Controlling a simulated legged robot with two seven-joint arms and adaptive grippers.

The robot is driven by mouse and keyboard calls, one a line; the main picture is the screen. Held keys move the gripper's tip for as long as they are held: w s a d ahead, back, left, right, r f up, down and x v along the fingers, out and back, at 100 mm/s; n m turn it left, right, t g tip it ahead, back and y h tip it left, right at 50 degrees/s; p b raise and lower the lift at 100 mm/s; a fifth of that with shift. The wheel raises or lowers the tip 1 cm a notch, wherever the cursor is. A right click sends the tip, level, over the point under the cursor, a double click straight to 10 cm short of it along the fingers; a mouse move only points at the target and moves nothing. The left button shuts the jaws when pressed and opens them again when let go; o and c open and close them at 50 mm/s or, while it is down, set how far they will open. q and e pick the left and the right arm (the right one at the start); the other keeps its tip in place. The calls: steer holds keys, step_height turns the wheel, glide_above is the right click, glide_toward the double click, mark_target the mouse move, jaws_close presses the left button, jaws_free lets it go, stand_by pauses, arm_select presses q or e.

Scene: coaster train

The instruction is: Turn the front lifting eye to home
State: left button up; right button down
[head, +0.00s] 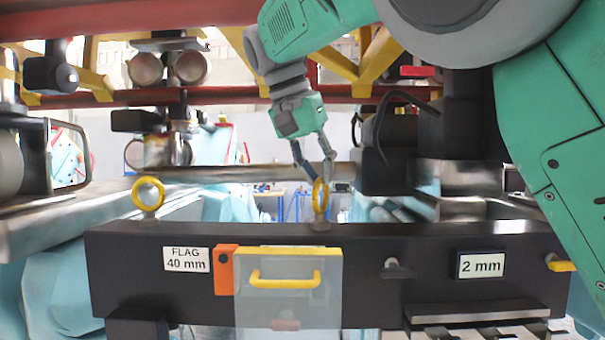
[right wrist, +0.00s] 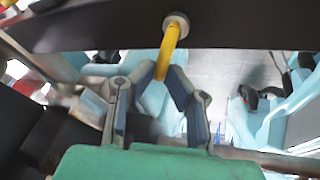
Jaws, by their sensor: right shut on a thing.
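Two yellow ring-shaped lifting eyes stand on top of a dark beam (head: 400,235) in the head view. The left eye (head: 149,181) shows its round opening nearly face-on. The right eye (head: 320,212) looks narrower, turned more edge-on. My right gripper (head: 318,178) reaches down from above and is shut on this right eye. In the right wrist view the yellow eye (right wrist: 171,42) runs from its round grey base to between the fingertips of the gripper (right wrist: 168,74). The fingers hide part of the ring. My left gripper is not in view.
The beam's front carries a clear panel with a yellow handle (head: 285,275), an orange block (head: 226,270), and labels "FLAG 40 mm" (head: 186,260) and "2 mm" (head: 481,265). Dark machinery (head: 385,165) stands close right of the gripper. A red beam (head: 230,97) crosses behind.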

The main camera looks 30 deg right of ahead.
steer(key=shift+w+m+g, duration=0.1)
steer(key=shift+m+g, duration=0.4)
steer(key=shift+m, duration=0.75)
steer(key=shift+w+m+g, duration=0.1)
steer(key=shift+m+g, duration=0.4)
steer(key=shift+m, duration=0.75)
stand_by(1.2)
steer(key=c, duration=1.6)
jaws_free()
steer(key=shift+w+a, duration=0.1)
